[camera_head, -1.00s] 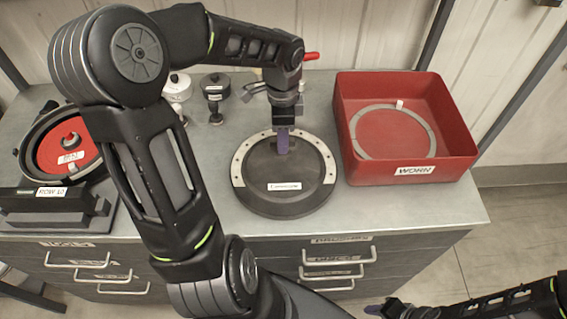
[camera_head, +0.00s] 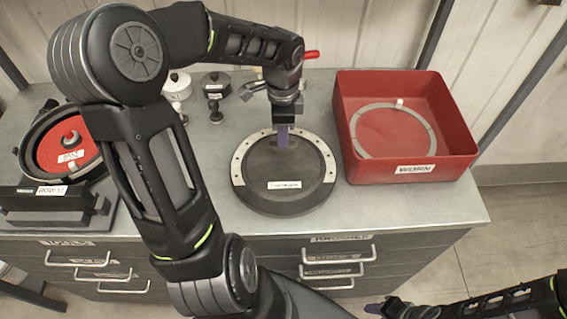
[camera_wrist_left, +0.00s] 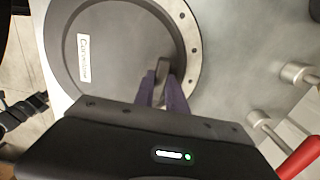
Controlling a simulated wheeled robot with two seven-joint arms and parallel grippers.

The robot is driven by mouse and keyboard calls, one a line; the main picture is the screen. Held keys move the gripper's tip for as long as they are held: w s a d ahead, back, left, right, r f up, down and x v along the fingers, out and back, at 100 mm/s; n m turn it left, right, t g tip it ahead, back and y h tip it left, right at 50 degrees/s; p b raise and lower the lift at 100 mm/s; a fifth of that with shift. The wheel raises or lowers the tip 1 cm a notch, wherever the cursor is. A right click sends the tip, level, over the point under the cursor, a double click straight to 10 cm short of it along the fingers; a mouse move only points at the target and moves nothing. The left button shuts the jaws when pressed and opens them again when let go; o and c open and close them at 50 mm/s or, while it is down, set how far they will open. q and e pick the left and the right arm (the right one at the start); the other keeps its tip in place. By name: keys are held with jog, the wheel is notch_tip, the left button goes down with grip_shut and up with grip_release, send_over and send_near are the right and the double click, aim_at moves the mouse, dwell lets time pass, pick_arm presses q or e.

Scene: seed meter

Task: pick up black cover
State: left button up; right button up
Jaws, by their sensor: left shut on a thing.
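The black cover (camera_head: 284,185) is a round dark disc with a white label, lying flat on the bench. A pale grey arc with small holes runs along its far side. My left gripper (camera_head: 283,141) reaches down over the cover's far half. In the left wrist view my left gripper's purple fingers (camera_wrist_left: 163,88) are closed on the dark raised grip of the black cover (camera_wrist_left: 110,45). The cover appears to rest on the bench. My right gripper (camera_head: 376,309) is at the bottom right, in front of the bench, and only partly in view.
A red bin (camera_head: 415,170) labelled WORN holds a grey ring (camera_head: 394,131) right of the cover. A round housing with a red disc (camera_head: 66,150) stands on the left. Dark and white knobbed parts (camera_head: 215,88) stand behind. Bare bench (camera_head: 205,150) lies left of the cover.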

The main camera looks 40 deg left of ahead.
pick_arm(q)
jog(key=shift+r, duration=0.1)
grip_shut()
notch_tip(320, 180, up, 10)
jog(key=b, duration=0.1)
dwell(0.4)
dwell(0.5)
